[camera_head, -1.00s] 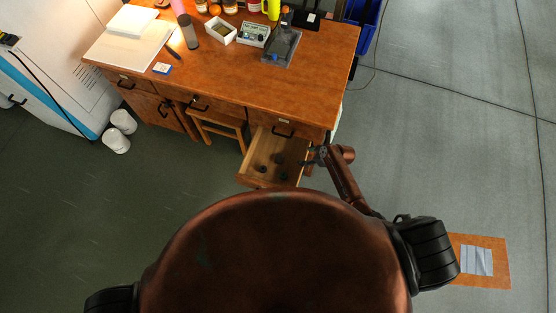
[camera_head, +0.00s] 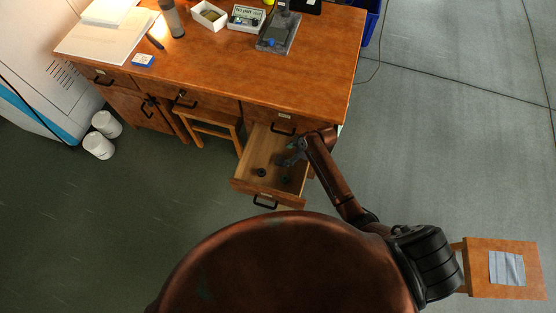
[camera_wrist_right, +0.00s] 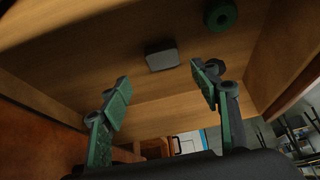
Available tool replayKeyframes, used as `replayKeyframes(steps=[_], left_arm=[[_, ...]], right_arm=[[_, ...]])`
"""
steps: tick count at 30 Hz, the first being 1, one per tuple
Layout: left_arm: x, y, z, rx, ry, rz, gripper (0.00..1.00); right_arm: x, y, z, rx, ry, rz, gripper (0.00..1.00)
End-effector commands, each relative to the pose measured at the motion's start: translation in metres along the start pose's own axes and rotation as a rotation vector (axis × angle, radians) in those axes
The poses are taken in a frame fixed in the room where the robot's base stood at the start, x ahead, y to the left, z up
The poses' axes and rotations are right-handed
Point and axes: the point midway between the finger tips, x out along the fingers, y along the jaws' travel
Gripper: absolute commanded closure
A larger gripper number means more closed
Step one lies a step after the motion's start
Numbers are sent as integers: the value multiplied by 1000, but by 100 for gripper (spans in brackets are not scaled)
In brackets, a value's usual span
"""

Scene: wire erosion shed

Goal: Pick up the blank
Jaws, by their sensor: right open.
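A small grey block (camera_wrist_right: 162,56) with rounded corners, which looks like the blank, lies on the wooden drawer floor in the right wrist view. A dark green ring (camera_wrist_right: 220,14) lies beyond it to the right. My right gripper (camera_head: 290,156) is over the open drawer (camera_head: 245,184) in the head view. In the right wrist view its green-padded fingers (camera_wrist_right: 163,84) are spread, with the block ahead of the gap, apart from both and not held. In the head view the gripper hides part of the drawer, so I cannot make out the block there. My left gripper is not in view.
Dark round pieces (camera_head: 261,172) lie in the drawer, whose walls rise close around my right gripper. The desk (camera_head: 220,75) overhangs its back. A wooden stool (camera_head: 213,127) stands left of it. An orange-topped stool (camera_head: 480,284) stands at far right. The floor between is clear.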

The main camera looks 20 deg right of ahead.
Motion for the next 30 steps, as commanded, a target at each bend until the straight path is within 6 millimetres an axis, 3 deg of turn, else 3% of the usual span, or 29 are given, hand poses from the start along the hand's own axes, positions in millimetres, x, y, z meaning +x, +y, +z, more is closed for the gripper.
replayKeyframes(steps=[15, 22, 30], left_arm=[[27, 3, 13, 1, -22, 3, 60], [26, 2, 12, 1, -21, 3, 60], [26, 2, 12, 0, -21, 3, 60]], right_arm=[[60, -7, 8, 1, -1, -2, 44], [59, -6, 6, 0, 0, 1, 44], [59, -6, 7, 0, 0, 0, 62]])
